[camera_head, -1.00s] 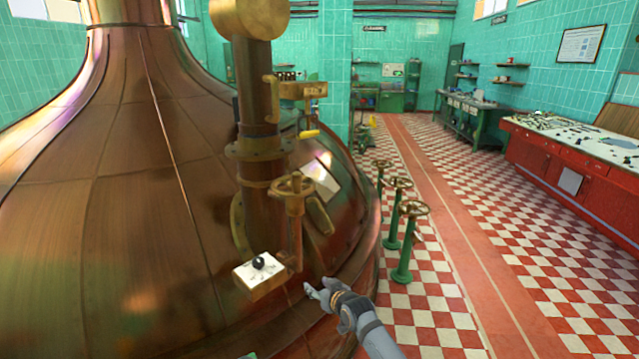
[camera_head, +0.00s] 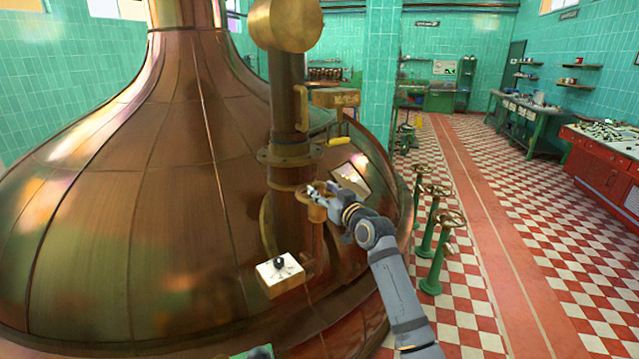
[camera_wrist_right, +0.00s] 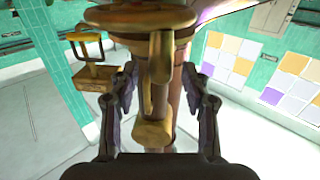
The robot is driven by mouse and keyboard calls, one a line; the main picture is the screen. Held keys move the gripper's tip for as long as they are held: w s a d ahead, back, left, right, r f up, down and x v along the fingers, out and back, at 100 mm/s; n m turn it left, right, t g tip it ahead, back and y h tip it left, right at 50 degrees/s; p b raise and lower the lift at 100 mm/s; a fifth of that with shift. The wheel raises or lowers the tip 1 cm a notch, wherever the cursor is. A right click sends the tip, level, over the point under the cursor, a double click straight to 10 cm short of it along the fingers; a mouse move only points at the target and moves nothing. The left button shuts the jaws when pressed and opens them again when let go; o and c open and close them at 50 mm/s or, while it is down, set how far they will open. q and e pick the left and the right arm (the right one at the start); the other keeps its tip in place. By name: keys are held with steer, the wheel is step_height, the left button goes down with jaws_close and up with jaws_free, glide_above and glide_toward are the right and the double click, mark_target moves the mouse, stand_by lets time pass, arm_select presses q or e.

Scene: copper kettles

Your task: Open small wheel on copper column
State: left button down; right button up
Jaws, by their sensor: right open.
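The copper column (camera_head: 289,110) rises from the large copper kettle, with a brass flange halfway up. The small brass wheel (camera_head: 316,212) sits on a thin upright stem in front of the column's lower part. My right gripper (camera_head: 318,190) is at the wheel in the head view and covers much of its rim. Its fingers are open; I cannot tell whether they touch the wheel. My left gripper is not clearly in view.
A white-topped control box (camera_head: 280,270) sits below the wheel. A brass box (camera_head: 336,98) with a yellow handle is above right. Green floor valves (camera_head: 432,250) with brass wheels stand to the right. The checkered floor beyond is free.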

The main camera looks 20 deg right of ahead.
steer(key=shift+x, duration=1.4)
jaws_close()
steer(key=shift+f, duration=0.1)
